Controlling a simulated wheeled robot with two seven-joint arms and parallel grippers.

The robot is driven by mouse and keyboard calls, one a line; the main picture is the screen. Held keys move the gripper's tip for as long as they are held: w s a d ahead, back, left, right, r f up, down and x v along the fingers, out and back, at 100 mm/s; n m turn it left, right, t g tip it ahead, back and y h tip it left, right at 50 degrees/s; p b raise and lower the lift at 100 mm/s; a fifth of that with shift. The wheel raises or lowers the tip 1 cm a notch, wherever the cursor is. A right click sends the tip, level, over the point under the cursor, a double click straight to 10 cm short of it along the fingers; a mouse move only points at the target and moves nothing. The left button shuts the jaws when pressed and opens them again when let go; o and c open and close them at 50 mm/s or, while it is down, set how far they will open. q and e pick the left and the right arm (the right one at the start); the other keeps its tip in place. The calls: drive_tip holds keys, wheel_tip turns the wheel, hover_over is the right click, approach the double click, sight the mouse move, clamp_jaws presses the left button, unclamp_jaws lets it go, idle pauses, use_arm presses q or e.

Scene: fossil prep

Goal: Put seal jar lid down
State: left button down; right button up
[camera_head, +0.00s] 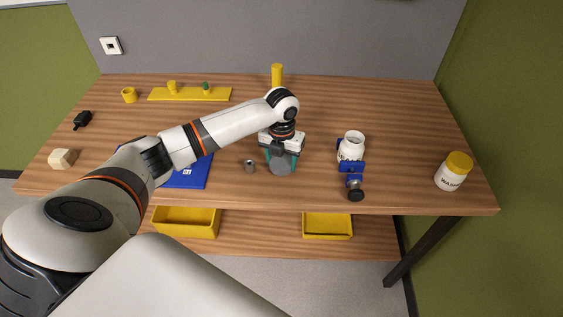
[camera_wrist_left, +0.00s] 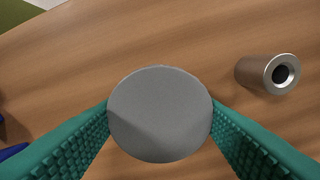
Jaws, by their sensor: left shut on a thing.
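The seal jar lid is a round, flat grey disc (camera_wrist_left: 160,115) in the left wrist view, gripped between two teal ribbed fingers. In the head view my left gripper (camera_head: 282,160) is over the middle of the table near its front, with the grey lid (camera_head: 281,167) between its fingers. I cannot tell whether the lid touches the wood below. An open white jar (camera_head: 352,146) stands to the right, in a blue clamp (camera_head: 351,170). My right gripper is not in view.
A small metal cylinder (camera_head: 249,166) stands just left of the gripper, also in the left wrist view (camera_wrist_left: 268,73). A blue board (camera_head: 192,176) lies left, a yellow cylinder (camera_head: 277,74) behind. Yellow bins (camera_head: 327,226) sit below.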

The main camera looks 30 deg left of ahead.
sight(282, 161)
use_arm(q)
drive_tip(key=shift+f, duration=0.95)
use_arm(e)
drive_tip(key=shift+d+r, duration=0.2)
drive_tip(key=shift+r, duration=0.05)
use_arm(q)
drive_tip(key=shift+f, duration=0.1)
drive_tip(key=shift+f, duration=0.1)
drive_tip(key=shift+c, duration=2.2)
unclamp_jaws()
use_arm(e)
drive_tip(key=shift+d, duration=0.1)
use_arm(q)
drive_tip(key=shift+r, duration=0.3)
wheel_tip(282, 161, up, 10)
drive_tip(key=shift+r+b, duration=0.25)
drive_tip(key=shift+b, duration=0.55)
drive_tip(key=shift+r, duration=0.7)
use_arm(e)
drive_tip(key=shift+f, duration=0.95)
